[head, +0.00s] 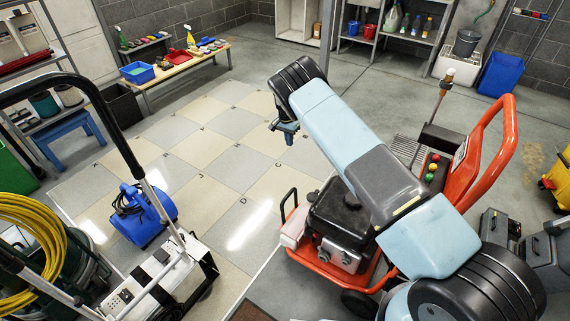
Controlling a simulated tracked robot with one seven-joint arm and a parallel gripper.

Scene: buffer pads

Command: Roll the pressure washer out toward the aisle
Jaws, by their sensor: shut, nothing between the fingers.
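The pressure washer (347,214) has an orange frame, a black engine and a tall orange push handle (507,101). It stands upright on the floor right of the picture's middle, with a black wheel at its lower edge. My light blue arm crosses in front of it and hides part of its body and frame. My gripper (287,134) is at the far end of the arm, up and to the left of the washer, over the tiled floor. It is shut, empty and apart from the handle.
The checkered tile floor (215,147) left of the washer is mostly clear. A blue blower (143,215) and a white machine with a black handle (151,279) stand at left. A low bench (187,66) is behind. Grey cases (497,226) stand at right.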

